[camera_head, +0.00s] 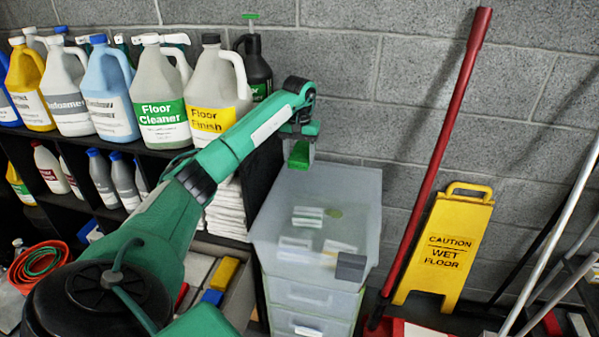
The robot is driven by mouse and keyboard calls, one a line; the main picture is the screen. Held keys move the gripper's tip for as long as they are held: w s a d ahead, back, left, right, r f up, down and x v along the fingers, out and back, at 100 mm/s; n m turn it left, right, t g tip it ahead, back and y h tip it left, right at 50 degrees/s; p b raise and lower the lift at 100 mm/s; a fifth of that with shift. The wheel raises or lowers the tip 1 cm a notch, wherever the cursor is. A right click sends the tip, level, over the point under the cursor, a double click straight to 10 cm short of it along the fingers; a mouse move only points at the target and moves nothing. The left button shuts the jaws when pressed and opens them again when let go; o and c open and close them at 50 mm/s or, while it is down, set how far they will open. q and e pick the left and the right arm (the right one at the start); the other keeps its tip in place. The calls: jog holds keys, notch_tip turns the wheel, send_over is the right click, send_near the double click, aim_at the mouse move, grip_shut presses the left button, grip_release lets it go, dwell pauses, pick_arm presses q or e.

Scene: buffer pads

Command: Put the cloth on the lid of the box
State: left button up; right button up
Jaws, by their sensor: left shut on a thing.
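The box (350,190) is a translucent whitish drawer unit with a flat lid, standing against the wall right of the shelf. My left arm reaches across from the lower left. My left gripper (299,142) is above the back left part of the lid. It is shut on a small bright green piece (298,155), which looks like the folded cloth. Its lower edge is close to the lid; I cannot tell whether it touches. A dark grey square (350,267) is at the lid's front right corner. My right gripper is not in view.
A black shelf on the left holds several cleaner bottles, including Floor Cleaner (163,105) and Floor Finish (212,100). A red pole (437,150) and a yellow wet-floor sign (446,245) stand right of the box. Most of the lid's top is clear.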

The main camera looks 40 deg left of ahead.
pick_arm(q)
notch_tip(320, 180, down, 6)
jog(key=shift+f, duration=0.35)
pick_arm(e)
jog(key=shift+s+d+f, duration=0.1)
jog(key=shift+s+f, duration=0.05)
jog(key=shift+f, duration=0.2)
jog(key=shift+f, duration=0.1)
pick_arm(q)
jog(key=o, duration=0.7)
jog(key=shift+o, duration=1.3)
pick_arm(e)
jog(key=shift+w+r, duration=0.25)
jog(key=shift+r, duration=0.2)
